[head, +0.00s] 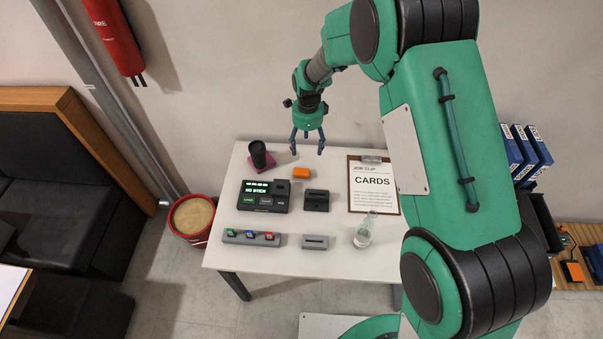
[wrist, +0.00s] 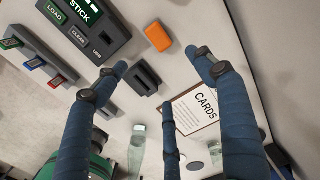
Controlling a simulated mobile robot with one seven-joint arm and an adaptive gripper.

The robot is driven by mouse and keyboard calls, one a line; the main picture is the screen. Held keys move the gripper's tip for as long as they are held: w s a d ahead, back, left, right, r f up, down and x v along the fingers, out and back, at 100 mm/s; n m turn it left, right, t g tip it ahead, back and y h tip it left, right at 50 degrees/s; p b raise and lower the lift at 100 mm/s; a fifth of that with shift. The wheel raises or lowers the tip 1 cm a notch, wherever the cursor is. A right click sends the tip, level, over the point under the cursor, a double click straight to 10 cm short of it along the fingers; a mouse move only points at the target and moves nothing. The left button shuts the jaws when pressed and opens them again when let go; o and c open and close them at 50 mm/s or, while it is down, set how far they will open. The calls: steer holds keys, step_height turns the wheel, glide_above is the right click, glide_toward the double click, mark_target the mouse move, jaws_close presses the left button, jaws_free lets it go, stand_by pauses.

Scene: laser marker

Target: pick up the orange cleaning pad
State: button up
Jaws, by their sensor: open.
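The orange cleaning pad (head: 301,172) is a small block lying on the white table, between the black marker device and the clipboard. It also shows in the wrist view (wrist: 157,37), near the top centre, with nothing over it. My gripper (head: 307,150) is open and empty, above the table near its back edge, a little behind and above the pad in the head view. In the wrist view its blue fingers (wrist: 165,85) are spread apart, and the pad lies beyond the fingertips, not touching them.
The marker device (head: 263,196), a black slotted block (head: 316,201), a grey slotted block (head: 315,242) and a rack of coloured sticks (head: 251,238) stand on the table (head: 285,265). A dark cup (head: 259,154) is back left; a clipboard (head: 373,184) and glass flask (head: 364,232) are right. The wall is close behind.

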steer(key=m, duration=0.1)
glide_above(301, 173)
step_height(301, 173, down, 5)
steer(key=shift+f, duration=0.15)
steer(key=shift+f+b, duration=0.3)
steer(key=shift+f, duration=3.85)
steer(key=shift+f, duration=0.1)
steer(key=shift+f+b, duration=0.35)
steer(key=shift+f, duration=2.2)
steer(key=c, duration=1.3)
